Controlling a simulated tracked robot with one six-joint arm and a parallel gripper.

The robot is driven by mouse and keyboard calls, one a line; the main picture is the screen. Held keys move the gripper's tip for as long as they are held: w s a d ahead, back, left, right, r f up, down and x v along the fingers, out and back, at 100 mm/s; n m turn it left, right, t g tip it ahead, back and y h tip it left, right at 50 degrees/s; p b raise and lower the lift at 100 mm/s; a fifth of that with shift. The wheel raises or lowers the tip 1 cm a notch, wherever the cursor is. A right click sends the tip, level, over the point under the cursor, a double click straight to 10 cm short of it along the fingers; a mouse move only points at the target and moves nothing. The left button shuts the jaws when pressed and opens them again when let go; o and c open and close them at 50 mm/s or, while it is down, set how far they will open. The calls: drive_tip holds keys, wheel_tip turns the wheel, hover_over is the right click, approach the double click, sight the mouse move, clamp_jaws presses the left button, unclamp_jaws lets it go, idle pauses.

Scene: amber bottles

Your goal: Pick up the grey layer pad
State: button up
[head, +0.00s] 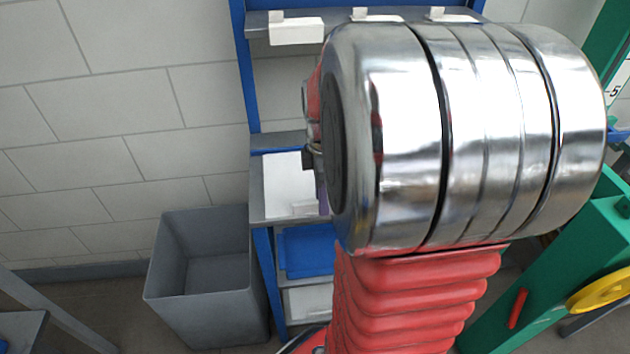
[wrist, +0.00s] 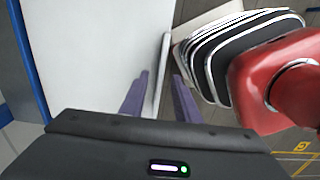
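My gripper shows in the wrist view as two purple fingers (wrist: 161,75), open and apart. A thin pale upright strip (wrist: 158,72) stands between them with a gap on each side. It appears to be the edge of a pale sheet, probably the grey layer pad, but I cannot tell for sure. A broad pale flat surface (wrist: 75,50) lies left of the fingers. In the head view a whitish panel (head: 287,182) shows in the shelf rack, left of my wrist. My arm hides its right part and most of my gripper there.
The blue-framed rack (head: 242,70) has shelves above and below, with a blue tray (head: 307,252) underneath. A grey open bin (head: 205,300) stands left of the rack. A green frame with a yellow wheel (head: 603,292) is at the right.

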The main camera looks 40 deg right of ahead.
drive_tip(key=shift+c, duration=0.2)
clamp_jaws()
idle(0.3)
idle(0.3)
